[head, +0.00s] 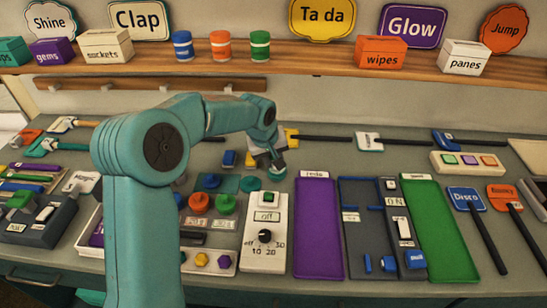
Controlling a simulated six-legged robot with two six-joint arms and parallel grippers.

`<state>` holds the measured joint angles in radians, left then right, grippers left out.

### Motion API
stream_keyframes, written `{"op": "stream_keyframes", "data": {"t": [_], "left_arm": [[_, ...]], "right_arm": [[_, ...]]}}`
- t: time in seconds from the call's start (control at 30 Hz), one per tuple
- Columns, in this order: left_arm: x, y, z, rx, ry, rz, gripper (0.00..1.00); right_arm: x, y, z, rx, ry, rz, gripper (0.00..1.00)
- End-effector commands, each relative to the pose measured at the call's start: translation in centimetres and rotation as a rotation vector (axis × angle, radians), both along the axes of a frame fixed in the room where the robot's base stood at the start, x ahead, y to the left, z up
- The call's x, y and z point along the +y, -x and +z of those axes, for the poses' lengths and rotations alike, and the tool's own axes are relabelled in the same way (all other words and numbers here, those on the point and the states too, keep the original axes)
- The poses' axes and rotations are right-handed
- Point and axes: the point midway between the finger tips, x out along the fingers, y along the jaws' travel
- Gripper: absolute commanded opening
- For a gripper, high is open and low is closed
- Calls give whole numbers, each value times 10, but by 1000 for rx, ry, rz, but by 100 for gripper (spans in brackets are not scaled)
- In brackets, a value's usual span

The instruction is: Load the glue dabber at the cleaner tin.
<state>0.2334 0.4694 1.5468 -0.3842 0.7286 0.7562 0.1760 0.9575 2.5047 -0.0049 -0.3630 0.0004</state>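My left gripper (268,160) points down over the middle of the table. Its fingers are small and partly hidden by its own wrist, so I cannot tell whether they are open or hold anything. Just below it is a round teal piece (250,184). I cannot pick out the glue dabber. Tins in blue (183,46), orange (221,46) and green (260,45) stand on the shelf. Their labels are unreadable, so I cannot tell which is the cleaner tin. My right gripper is not in view.
A white dial box (265,250) stands in front of my gripper. A purple mat (318,245), a grey switch panel (367,225) and a green mat (438,240) lie to its right. Labelled paddles (466,199) lie farther right. The wooden shelf (300,56) runs above the table's back.

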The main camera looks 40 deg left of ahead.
Motion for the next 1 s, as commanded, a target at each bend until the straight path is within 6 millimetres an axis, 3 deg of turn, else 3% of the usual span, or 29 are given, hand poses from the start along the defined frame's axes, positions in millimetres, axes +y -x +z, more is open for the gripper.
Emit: {"op": "stream_keyframes", "data": {"t": [0.23,1.0], "left_arm": [[-1,1,3,7,1,-1,0],[0,0,70,2,0,-1,0]], "right_arm": [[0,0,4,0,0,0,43],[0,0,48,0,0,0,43]]}}
